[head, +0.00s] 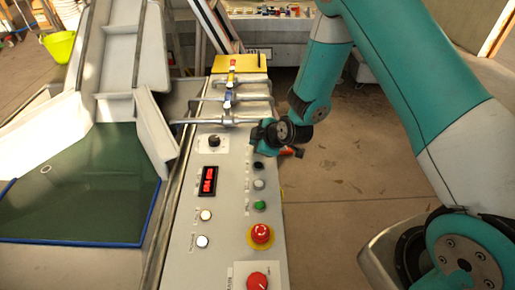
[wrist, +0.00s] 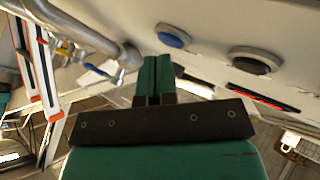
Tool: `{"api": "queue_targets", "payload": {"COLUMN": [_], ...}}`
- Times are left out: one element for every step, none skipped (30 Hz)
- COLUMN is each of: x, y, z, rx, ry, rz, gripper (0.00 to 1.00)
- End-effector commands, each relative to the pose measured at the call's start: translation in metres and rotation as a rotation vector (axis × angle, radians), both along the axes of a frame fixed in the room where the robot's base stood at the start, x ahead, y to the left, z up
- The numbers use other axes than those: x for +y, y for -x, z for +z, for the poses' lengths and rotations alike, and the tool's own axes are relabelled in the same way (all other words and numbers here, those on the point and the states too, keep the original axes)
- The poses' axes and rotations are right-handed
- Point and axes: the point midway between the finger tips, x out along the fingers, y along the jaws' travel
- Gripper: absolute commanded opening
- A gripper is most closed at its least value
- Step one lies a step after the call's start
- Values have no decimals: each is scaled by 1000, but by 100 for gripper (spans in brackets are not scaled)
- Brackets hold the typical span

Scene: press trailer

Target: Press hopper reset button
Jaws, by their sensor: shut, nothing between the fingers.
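The grey control panel (head: 228,190) carries several buttons, but their labels are too small to read, so I cannot tell which one is the hopper reset button. In the wrist view a blue button (wrist: 174,38) shows just beyond my gripper (wrist: 158,68), which is shut and empty. The teal fingertips appear a small distance from it. A dark round control (wrist: 254,60) lies to its right. In the head view my wrist hangs over the panel's right edge and hides the fingertips and the blue button. A black button (head: 258,166) shows just below it.
A red emergency stop (head: 260,233), green button (head: 260,205), red rotary switch (head: 257,280) and red display (head: 208,181) share the panel. Metal pipes with valve handles (head: 228,100) cross its far end, close to my gripper. Open floor (head: 350,190) lies to the right.

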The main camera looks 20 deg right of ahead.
Motion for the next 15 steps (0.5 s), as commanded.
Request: {"api": "queue_targets", "payload": {"x": [0, 0, 0, 0, 0, 0, 0, 0, 0, 0, 0, 0, 0, 0, 0], "y": [0, 0, 0, 0, 0, 0, 0, 0, 0, 0, 0, 0, 0, 0, 0], "z": [0, -1, -1, -2, -2, -2, -3, -3, -3, -4, -4, -5, -5, -5, -6], "rx": [0, 0, 0, 0, 0, 0, 0, 0, 0, 0, 0, 0, 0, 0, 0], "ry": [0, 0, 0, 0, 0, 0, 0, 0, 0, 0, 0, 0, 0, 0, 0], "rz": [0, 0, 0, 0, 0, 0, 0, 0, 0, 0, 0, 0, 0, 0, 0], "gripper": [0, 0, 0, 0, 0, 0, 0, 0, 0, 0, 0, 0, 0, 0, 0]}}
